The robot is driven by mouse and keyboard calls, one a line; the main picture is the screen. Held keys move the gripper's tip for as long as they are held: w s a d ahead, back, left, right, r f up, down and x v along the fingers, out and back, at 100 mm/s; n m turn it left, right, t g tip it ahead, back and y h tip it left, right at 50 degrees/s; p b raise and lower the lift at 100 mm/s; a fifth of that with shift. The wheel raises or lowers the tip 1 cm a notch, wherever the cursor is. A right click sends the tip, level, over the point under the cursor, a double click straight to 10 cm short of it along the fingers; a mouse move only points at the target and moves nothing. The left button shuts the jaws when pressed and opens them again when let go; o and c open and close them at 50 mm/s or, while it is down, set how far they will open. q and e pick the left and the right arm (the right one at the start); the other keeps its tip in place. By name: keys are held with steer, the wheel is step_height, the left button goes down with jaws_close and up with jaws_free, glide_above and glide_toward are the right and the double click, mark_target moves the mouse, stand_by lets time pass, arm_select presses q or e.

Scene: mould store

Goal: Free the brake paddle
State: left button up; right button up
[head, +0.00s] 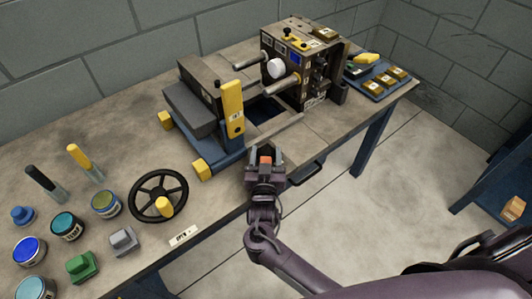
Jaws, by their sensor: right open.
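A tall yellow paddle-like lever (232,108) with a small label stands upright at the front of the grey block on the blue carriage; I cannot tell for sure that it is the brake paddle. My right gripper (266,158) is open at the table's front edge, to the right of and nearer than the yellow lever, and apart from it. A small orange-red piece shows between its fingers; I cannot tell whether it is part of the gripper. My left gripper is not in view.
A blue carriage (187,146) bears the grey block, facing a dark mould half (305,75) with rods. A black handwheel (158,195) with a yellow knob, tins and stamps fill the left. A black handle (307,172) sticks out at the front edge. A blue tray (378,84) stands far right.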

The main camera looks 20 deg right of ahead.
steer(key=c, duration=1)
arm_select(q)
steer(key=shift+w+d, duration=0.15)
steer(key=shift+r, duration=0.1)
arm_select(e)
steer(key=shift+d, duration=0.1)
